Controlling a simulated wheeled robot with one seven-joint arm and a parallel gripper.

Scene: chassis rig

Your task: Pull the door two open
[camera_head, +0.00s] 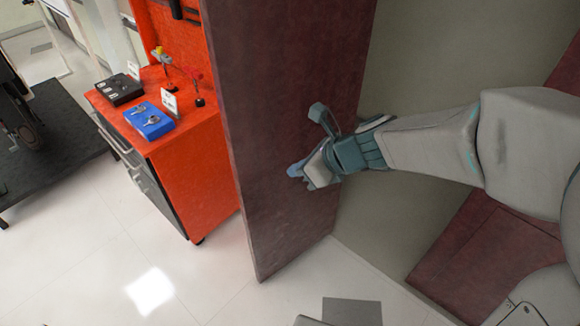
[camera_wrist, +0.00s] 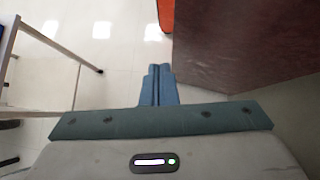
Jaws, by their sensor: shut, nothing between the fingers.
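A dark red door (camera_head: 290,120) stands swung out from the wall in the head view, its free edge toward the orange cabinet. My gripper (camera_head: 296,171) is at the door's face, in front of its lower middle part; I cannot tell whether it touches. In the wrist view my gripper (camera_wrist: 158,70) has its two blue fingers together with nothing between them. The door (camera_wrist: 245,45) fills the upper right of that view, to the right of the fingers. No door handle can be made out.
An orange tool cabinet (camera_head: 195,165) stands left of the door, with a blue box (camera_head: 150,121) and a black box (camera_head: 120,89) on top. A dark platform (camera_head: 60,145) is at the far left. White floor (camera_head: 100,240) lies clear in front. A metal frame (camera_wrist: 45,60) shows at left in the wrist view.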

